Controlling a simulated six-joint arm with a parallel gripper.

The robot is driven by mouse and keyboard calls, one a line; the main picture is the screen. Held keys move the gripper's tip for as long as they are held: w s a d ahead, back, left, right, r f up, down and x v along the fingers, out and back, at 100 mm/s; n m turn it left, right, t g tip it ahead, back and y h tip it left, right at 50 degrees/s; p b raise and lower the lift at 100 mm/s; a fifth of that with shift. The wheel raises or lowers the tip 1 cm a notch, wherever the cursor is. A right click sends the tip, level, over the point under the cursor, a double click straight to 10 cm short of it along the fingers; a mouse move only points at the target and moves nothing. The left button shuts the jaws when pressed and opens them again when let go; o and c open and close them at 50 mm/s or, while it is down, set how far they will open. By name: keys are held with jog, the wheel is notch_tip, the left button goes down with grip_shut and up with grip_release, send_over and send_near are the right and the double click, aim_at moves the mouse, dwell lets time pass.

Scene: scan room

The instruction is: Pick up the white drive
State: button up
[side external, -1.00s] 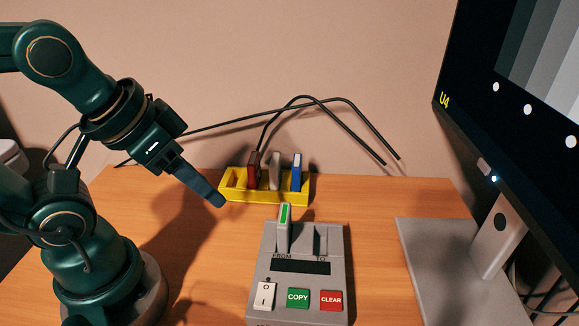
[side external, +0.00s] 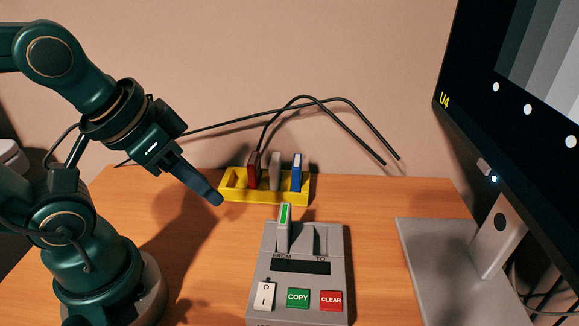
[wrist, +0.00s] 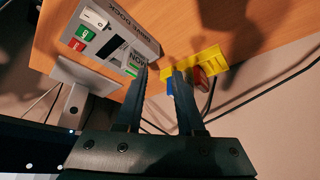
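The pale grey-white drive (side external: 275,172) stands upright in the yellow rack (side external: 235,194), between the red drive (side external: 253,170) and the blue drive (side external: 297,172). My gripper (side external: 217,198) is in the air to the left of the rack, angled down to the right, apart from the drives. In the wrist view my gripper (wrist: 160,70) has its two fingers apart with nothing between them. The yellow rack (wrist: 208,60) and red drive (wrist: 201,77) show beside the right finger there. I cannot make out the pale drive in that view; the finger may hide it.
A grey copier (side external: 320,268) stands in front of the rack, with a green-labelled drive (side external: 284,229) upright in its FROM slot. The TO slot looks empty. A monitor (side external: 510,90) stands at the right. Black cables (side external: 330,98) arch behind the rack.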

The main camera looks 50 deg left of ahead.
jog(key=w+a+r+m+t+y, duration=0.1)
jog(key=w+a+r+m, duration=0.3)
jog(key=m, duration=0.7)
jog(key=m+g+y, duration=0.2)
jog(key=m, duration=1.3)
send_near(275, 161)
jog(key=w, duration=0.1)
jog(key=shift+m+g, duration=0.5)
jog(key=shift+g, duration=0.1)
jog(key=x, duration=0.6)
jog(key=shift+w+a, duration=0.15)
jog(key=shift+a+f, duration=0.15)
jog(key=shift+f, duration=0.45)
jog(key=shift+x, duration=2.15)
